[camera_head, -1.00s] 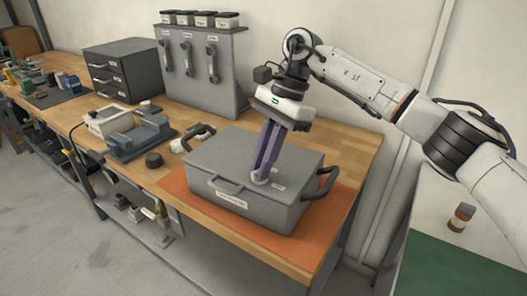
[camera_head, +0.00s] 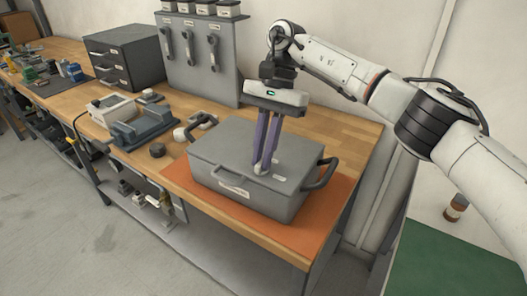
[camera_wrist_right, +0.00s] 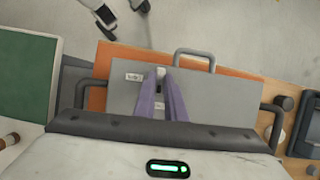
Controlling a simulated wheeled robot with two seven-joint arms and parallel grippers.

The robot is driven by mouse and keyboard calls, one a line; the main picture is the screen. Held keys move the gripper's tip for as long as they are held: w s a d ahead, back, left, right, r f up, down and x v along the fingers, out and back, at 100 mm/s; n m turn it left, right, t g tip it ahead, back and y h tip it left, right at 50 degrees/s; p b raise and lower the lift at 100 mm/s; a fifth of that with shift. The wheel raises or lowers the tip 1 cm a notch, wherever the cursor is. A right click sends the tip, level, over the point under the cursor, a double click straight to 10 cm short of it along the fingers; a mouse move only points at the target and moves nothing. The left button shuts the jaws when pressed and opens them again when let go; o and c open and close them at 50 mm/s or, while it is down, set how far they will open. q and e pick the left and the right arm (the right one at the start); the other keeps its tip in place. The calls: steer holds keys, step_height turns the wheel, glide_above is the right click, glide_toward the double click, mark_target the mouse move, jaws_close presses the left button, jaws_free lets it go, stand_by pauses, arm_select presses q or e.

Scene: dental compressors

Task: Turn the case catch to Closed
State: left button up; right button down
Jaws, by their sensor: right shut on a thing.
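The grey case (camera_head: 222,160) sits on an orange mat with its lid down. A label is on its front, and handles are at its front and sides. The case catch (camera_wrist_right: 160,72) is a small pale knob on the lid near the front edge, mostly hidden by the fingers. Small labels lie on the lid beside it; their words are too small to read for sure. My right gripper (camera_head: 263,168) points down with its purple fingers shut on the catch. The right wrist view also shows this gripper (camera_wrist_right: 161,78) at the catch. My left gripper is not in view.
The orange mat (camera_head: 255,228) lies on a wooden workbench. A grey panel with handles (camera_head: 200,60) and a drawer unit (camera_head: 125,58) stand behind. Bare bench lies right-behind the case.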

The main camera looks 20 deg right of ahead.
steer(key=c, duration=1.8)
jaws_free()
steer(key=shift+r, duration=0.1)
steer(key=shift+w+d+r, duration=0.15)
steer(key=shift+r, duration=0.15)
steer(key=p+v, duration=0.1)
steer(key=v, duration=0.8)
steer(key=shift+r, duration=0.25)
steer(key=shift+d, duration=0.1)
